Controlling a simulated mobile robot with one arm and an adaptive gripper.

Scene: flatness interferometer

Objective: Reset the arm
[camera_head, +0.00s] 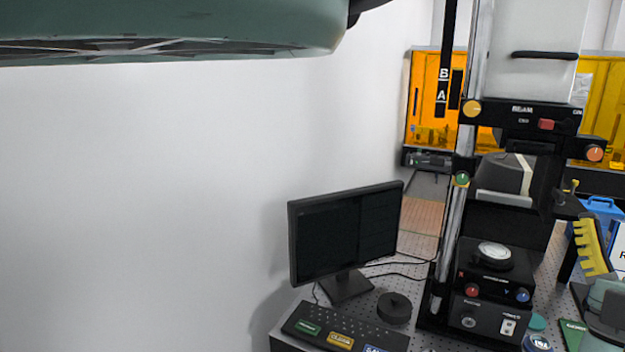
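My gripper is not visible in the head view, so I cannot see its fingers or whether it holds anything. A large grey-green rounded shape fills the top left corner, close to the camera. A similar grey-green part is cut off at the lower right edge. I cannot tell for sure whether these belong to my arm. The interferometer (487,312) stands upright on the bench at the right, with a tall metal column, coloured knobs and a pale round disc (494,253) on its stage.
A black monitor (345,238) stands left of the interferometer, behind a dark keyboard panel (335,330) with coloured labels. A round black puck (394,307) lies between them on the perforated bench. Orange panels (425,95) stand behind. A yellow stepped rack (589,247) and blue case (600,208) are at right.

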